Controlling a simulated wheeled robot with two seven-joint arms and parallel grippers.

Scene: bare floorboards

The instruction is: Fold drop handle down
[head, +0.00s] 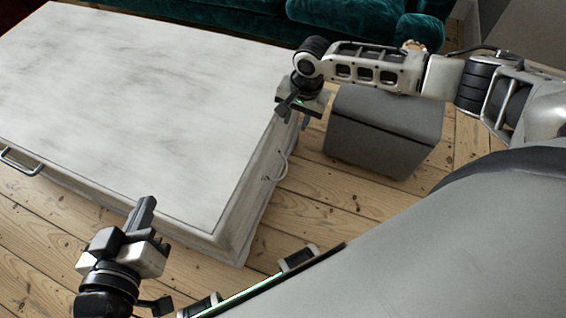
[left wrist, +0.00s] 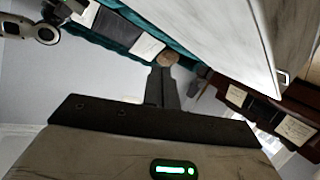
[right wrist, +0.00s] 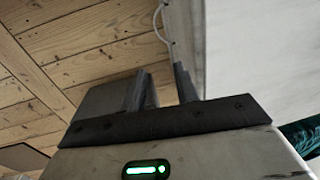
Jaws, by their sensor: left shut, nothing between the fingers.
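A pale, worn, low chest-like table (head: 150,90) has a thin curved metal handle (head: 282,166) on its right side. This handle stands out from the side face; its exact angle is hard to tell. It also shows at the top of the right wrist view (right wrist: 158,22), beyond the fingers. A second handle (head: 18,164) stands out from the front side at the left. My right gripper (head: 287,108) is open and empty near the table's right edge, behind the side handle. My left gripper (head: 147,208) is shut and empty near the front edge, apart from both handles.
A grey box-shaped stool (head: 385,130) stands right of the table, close to my right arm. A green velvet sofa (head: 340,20) is behind the table. Bare floorboards (head: 310,200) lie free between the table and the stool.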

